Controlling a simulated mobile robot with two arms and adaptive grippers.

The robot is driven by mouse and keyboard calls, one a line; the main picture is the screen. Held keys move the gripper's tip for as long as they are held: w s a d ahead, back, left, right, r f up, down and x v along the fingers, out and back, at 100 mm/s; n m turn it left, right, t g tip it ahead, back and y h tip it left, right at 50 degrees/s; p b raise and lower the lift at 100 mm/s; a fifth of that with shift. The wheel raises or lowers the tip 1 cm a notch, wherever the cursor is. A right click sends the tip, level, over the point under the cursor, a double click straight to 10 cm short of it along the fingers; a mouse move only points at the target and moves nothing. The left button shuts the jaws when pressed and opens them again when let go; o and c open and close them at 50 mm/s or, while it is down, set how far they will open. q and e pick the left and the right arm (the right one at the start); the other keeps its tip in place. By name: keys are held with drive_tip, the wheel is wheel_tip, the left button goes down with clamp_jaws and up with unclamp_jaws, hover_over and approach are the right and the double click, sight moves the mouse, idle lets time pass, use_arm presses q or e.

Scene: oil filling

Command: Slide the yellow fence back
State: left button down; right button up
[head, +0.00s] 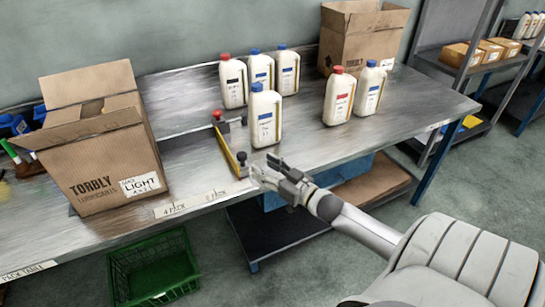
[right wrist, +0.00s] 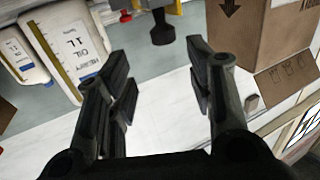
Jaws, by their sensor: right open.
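The yellow fence (head: 228,150) is a thin bar on the metal table, running from a red knob (head: 217,115) at the back to a black knob (head: 241,157) near the front edge. My right gripper (head: 264,172) is open and empty at the front edge, just in front of the black knob and apart from it. In the right wrist view the black knob (right wrist: 162,30) shows beyond and between my open fingers (right wrist: 160,78), with a bit of the yellow fence (right wrist: 172,5) at the top. My left gripper is not in view.
A blue-capped bottle (head: 265,118) stands close to the right of the fence. Several more bottles stand behind and to the right. An open Torbly carton (head: 110,170) is to the left, another carton (head: 352,40) at the back. A green crate (head: 152,268) is on the floor.

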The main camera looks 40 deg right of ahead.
drive_tip(key=shift+s+d, duration=0.15)
drive_tip(key=shift+s, duration=1)
drive_tip(key=shift+f, duration=0.1)
